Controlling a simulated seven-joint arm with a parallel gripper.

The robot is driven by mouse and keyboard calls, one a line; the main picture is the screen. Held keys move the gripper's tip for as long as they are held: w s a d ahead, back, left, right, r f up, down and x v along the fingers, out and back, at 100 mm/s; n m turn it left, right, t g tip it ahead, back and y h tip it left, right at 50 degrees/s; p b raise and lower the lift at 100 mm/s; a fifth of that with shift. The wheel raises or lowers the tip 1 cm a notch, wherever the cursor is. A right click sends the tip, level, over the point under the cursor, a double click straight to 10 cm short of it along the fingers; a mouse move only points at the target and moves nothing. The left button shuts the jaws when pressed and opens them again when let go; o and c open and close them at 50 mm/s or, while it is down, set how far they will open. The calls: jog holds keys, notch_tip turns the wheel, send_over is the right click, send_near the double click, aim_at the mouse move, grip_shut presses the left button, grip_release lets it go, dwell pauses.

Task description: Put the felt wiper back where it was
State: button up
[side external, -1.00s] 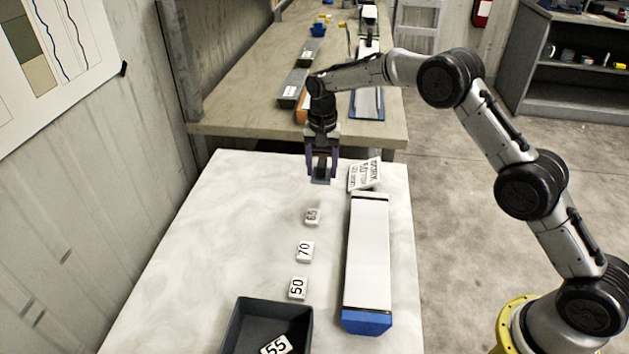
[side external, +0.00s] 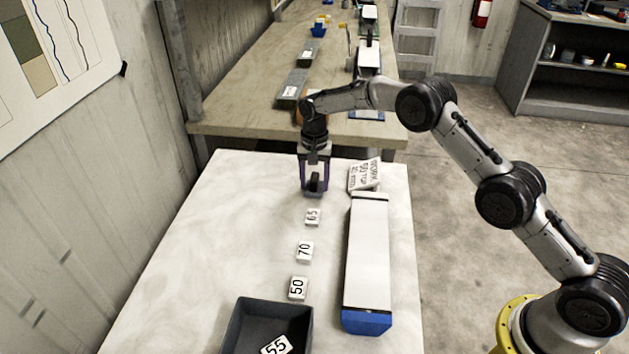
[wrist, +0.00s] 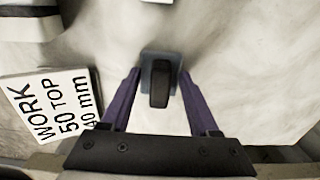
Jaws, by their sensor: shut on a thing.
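The felt wiper (side external: 314,193) is a small block with a blue-grey base and a dark upright grip. In the wrist view the wiper (wrist: 160,82) sits between the two purple fingers of my gripper (wrist: 159,76). My gripper (side external: 314,183) is shut on the wiper's grip, low over the far part of the white table, beyond the 65 tile. I cannot tell whether the wiper's base touches the table.
Number tiles 65 (side external: 312,217), 70 (side external: 304,251) and 50 (side external: 298,288) lie in a column nearer the camera. A dark tray (side external: 238,325) holds tile 55 (side external: 276,345). A long white liner with a blue end (side external: 366,255) and a lettered work card (side external: 364,176) stand to the right.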

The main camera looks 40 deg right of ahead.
aim_at(315, 177)
jog(key=o, duration=1.3)
jog(key=shift+f, duration=0.1)
notch_tip(315, 177, up, 13)
jog(key=s+d+r+n+t, duration=0.3)
jog(key=s+r+n, duration=0.1)
jog(key=s+r, duration=1.45)
jog(key=shift+s+d+f+n+t, duration=0.2)
jog(key=shift+s+f+n+t, duration=0.5)
jog(key=shift+s, duration=3.6)
jog(key=shift+s+d+f+n+t, duration=0.2)
jog(key=shift+s+f+n, duration=0.95)
jog(key=shift+s, duration=3.15)
jog(key=shift+s+d+f+n+t, duration=0.2)
jog(key=shift+s+f+n+t, duration=0.65)
jog(key=shift+s, duration=3.45)
jog(key=shift+f+g, duration=0.3)
jog(key=shift+g, duration=0.15)
